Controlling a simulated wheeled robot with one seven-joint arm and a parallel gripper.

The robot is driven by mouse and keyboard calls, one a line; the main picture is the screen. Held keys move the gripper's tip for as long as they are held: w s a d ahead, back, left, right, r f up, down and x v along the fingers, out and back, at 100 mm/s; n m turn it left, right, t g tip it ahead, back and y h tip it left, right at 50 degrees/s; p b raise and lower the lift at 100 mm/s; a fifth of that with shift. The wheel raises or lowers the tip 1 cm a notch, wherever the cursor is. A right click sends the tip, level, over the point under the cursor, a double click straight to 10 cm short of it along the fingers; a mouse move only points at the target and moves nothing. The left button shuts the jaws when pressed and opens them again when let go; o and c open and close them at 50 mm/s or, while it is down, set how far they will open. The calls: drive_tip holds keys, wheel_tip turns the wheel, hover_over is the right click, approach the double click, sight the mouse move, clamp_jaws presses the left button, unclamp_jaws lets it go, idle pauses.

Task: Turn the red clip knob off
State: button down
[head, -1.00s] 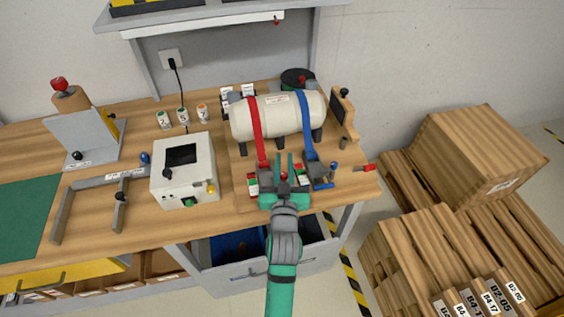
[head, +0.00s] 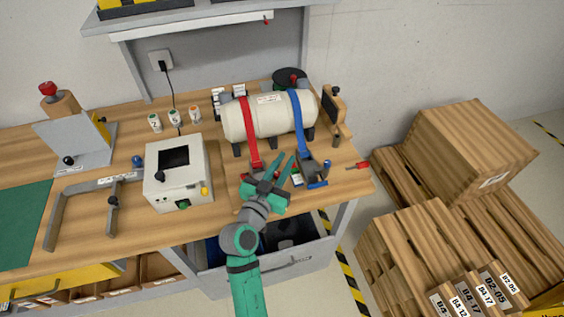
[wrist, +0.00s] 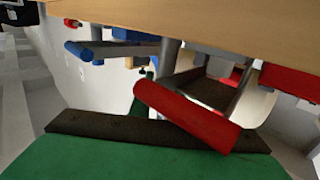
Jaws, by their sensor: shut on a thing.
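The red clip knob (wrist: 187,116) is a red bar. In the wrist view it lies aslant, close in front of my gripper's dark edge. In the head view my gripper (head: 271,168) is at the lower end of the red strap (head: 249,130), turned aslant, and covers most of the red clip. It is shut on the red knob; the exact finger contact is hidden. The red strap runs over a cream tank (head: 272,116) on the bench.
A blue strap (head: 297,120) with a blue-handled clip (head: 318,184) is close to the right of my gripper. A white box with a screen (head: 178,185) stands to the left. Wooden crates (head: 470,150) are on the floor at right.

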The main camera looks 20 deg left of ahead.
sight(276, 177)
drive_tip(key=shift+d+f+m+h, duration=0.2)
drive_tip(key=shift+m+h, duration=0.3)
drive_tip(key=shift+h, duration=0.3)
drive_tip(key=c, duration=1.7)
unclamp_jaws()
drive_tip(key=shift+r, duration=0.1)
drive_tip(key=shift+o, duration=0.2)
drive_tip(key=shift+s, duration=0.1)
drive_tip(key=v, duration=1)
drive_tip(key=shift+s+a+r, duration=0.1)
drive_tip(key=shift+s+a, duration=0.05)
drive_tip(key=shift+s, duration=0.2)
